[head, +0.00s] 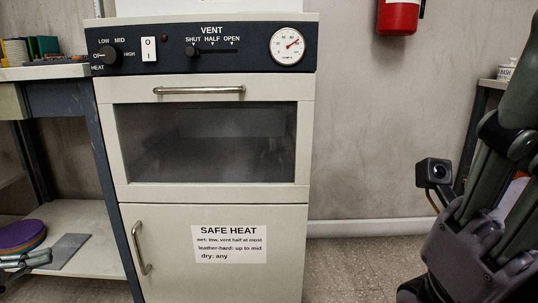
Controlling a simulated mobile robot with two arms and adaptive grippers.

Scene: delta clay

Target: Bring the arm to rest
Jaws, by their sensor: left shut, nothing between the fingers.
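The fingers are shut with nothing held. The gripper is in front of the wall and floor and touches nothing that I can see.
A cream cabinet (214,208) with a dark window, knobs and dial stands centre left. A shelf unit (67,98) is at left, with purple discs (20,236) below. A red extinguisher (397,15) hangs on the wall. Floor (350,262) right of the cabinet is clear.

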